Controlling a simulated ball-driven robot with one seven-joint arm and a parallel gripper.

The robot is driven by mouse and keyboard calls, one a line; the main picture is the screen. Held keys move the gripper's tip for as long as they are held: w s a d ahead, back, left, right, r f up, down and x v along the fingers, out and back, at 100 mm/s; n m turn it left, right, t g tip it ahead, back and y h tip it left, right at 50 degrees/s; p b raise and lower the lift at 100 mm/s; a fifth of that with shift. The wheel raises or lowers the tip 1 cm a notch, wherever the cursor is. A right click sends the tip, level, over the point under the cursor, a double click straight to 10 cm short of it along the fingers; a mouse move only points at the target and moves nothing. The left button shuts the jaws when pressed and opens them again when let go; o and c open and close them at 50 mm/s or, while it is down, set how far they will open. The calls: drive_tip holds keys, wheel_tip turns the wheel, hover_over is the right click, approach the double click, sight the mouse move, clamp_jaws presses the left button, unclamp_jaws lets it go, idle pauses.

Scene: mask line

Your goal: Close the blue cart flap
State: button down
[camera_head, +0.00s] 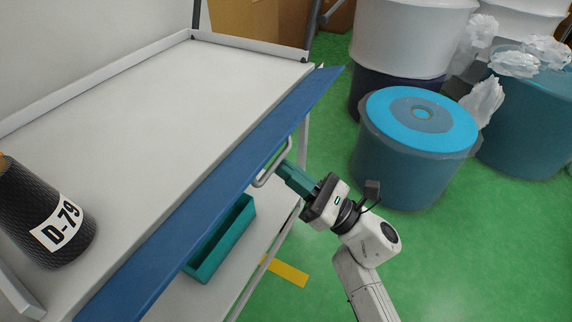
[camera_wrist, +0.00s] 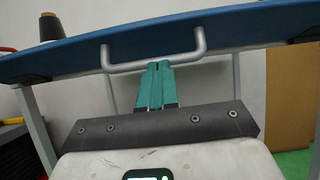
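The blue flap (camera_head: 215,200) runs along the long edge of the white cart top (camera_head: 165,110) and juts outward from it. In the wrist view the flap (camera_wrist: 235,35) crosses overhead, with a grey bar handle (camera_wrist: 125,67) on its outer side. The handle (camera_head: 262,178) also shows in the head view below the flap's edge. My gripper (camera_wrist: 156,66) has its teal fingers side by side, shut, with the tips at the handle's middle. I cannot tell whether they touch the bar. In the head view my gripper (camera_head: 283,170) reaches in from the lower right.
A black cone-shaped spool labelled D-79 (camera_head: 45,215) stands on the cart top. A teal bin (camera_head: 222,240) sits on the lower shelf. A blue-lidded drum (camera_head: 415,150) and other drums stand at the right. Green floor (camera_head: 470,260) is clear at lower right.

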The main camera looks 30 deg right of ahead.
sight(277, 142)
drive_tip(key=r+g+h+p, duration=0.1)
drive_tip(key=r+g+p, duration=0.1)
drive_tip(key=p, duration=0.7)
drive_tip(key=r+g+h+p, duration=0.2)
drive_tip(key=r+g+p, duration=0.1)
drive_tip(key=p, duration=0.7)
drive_tip(key=w+r+g+h+p, duration=0.1)
drive_tip(key=r+g+h+p, duration=0.1)
drive_tip(key=p, duration=0.8)
drive_tip(key=shift+a+r+g, duration=0.2)
drive_tip(key=shift+r+g, duration=0.05)
drive_tip(key=shift+r, duration=0.45)
drive_tip(key=shift+a+r+g, duration=0.2)
drive_tip(key=shift+r+g, duration=0.05)
drive_tip(key=shift+r, duration=0.4)
drive_tip(key=shift+w+a+r+p, duration=0.45)
drive_tip(key=shift+w+r+p, duration=0.2)
drive_tip(key=shift+p, duration=1.1)
